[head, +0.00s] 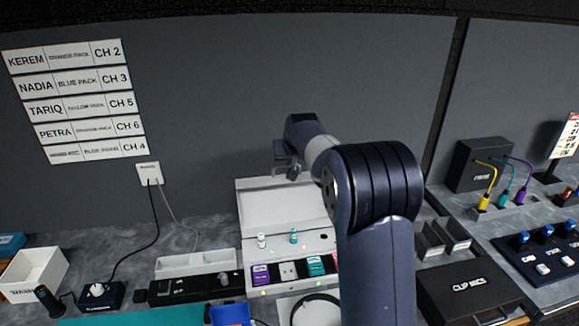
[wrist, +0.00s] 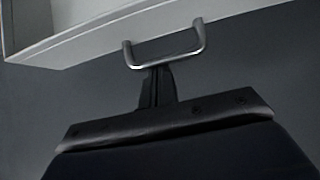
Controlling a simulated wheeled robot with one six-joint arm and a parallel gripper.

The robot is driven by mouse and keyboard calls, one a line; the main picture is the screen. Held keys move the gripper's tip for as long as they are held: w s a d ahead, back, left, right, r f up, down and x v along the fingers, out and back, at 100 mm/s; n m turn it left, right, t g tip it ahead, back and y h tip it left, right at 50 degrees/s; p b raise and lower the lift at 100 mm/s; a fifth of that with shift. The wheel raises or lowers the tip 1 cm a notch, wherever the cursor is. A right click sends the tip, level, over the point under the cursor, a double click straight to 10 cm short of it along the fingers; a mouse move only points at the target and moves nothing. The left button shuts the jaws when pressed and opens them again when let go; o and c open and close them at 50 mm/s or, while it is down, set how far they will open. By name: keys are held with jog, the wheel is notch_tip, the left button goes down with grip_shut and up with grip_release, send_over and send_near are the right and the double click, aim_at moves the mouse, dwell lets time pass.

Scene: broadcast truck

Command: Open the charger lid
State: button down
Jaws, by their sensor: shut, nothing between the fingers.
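The white charger (head: 258,254) stands on the counter below the wall in the head view. Its pale lid (head: 268,208) is raised at the back, leaning up toward the wall, and the bay is exposed. In the wrist view the lid's edge (wrist: 75,42) crosses the top, with a grey U-shaped handle (wrist: 165,61) on it. My gripper (wrist: 157,78) is shut and empty, its fingertips right at the handle's bar. I cannot tell whether they touch it. In the head view my gripper (head: 288,164) is at the lid's top, partly hidden by my arm.
Small bottle-like items and coloured packs sit in the charger. A white bin (head: 38,272) and a dark long device (head: 195,287) are to the left. A black box (head: 482,163) with cables and a black case (head: 468,290) are to the right.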

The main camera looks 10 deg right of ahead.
jog(key=s+t+b, duration=0.1)
jog(key=s+b, duration=0.1)
jog(key=b, duration=0.1)
jog(key=shift+f, duration=0.1)
jog(key=shift+s+r+b, duration=0.25)
jog(key=shift+s+b, duration=0.1)
jog(key=shift+b, duration=0.05)
